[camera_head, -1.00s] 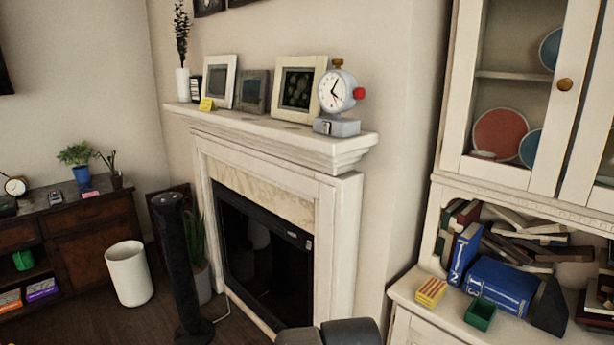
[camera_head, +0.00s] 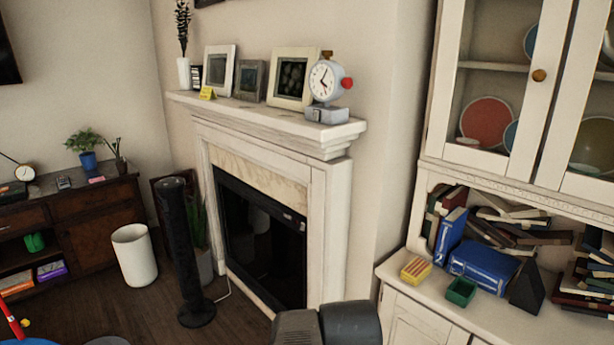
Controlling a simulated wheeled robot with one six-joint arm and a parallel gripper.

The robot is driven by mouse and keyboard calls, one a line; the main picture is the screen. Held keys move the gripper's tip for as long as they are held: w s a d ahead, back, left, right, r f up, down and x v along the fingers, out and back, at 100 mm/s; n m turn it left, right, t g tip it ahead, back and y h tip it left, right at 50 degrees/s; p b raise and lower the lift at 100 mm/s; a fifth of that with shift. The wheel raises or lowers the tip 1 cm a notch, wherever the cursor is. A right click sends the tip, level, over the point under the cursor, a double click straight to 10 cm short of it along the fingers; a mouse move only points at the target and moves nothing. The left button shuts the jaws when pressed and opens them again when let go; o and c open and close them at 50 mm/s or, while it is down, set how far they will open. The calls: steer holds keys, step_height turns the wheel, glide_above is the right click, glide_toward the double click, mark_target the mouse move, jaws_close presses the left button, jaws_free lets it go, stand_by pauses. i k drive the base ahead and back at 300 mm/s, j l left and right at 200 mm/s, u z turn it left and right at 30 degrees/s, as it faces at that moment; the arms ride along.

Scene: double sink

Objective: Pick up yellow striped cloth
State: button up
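A small yellow block with reddish stripes, likely the folded yellow striped cloth (camera_head: 416,269), lies on the white cabinet's counter (camera_head: 393,270) at the right, near its left front corner. It sits left of a small green box and in front of blue books. A dark grey part of my own arm shows at the bottom centre, in front of the fireplace and well apart from the cloth. My gripper's fingers do not show.
A green box (camera_head: 461,291), blue books (camera_head: 484,265) and a dark wedge (camera_head: 527,289) stand close right of the cloth. A fireplace (camera_head: 262,237), black tower (camera_head: 183,250) and white bin (camera_head: 134,255) are left. Dark floor between is clear.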

mark_target(418, 270)
steer(key=i+l, duration=0.25)
steer(key=l, duration=0.15)
steer(key=i+l, duration=0.3)
steer(key=i+l+u, duration=0.1)
steer(key=i+l, duration=0.15)
steer(key=l, duration=0.25)
steer(key=i+l, duration=0.3)
steer(key=l, duration=0.15)
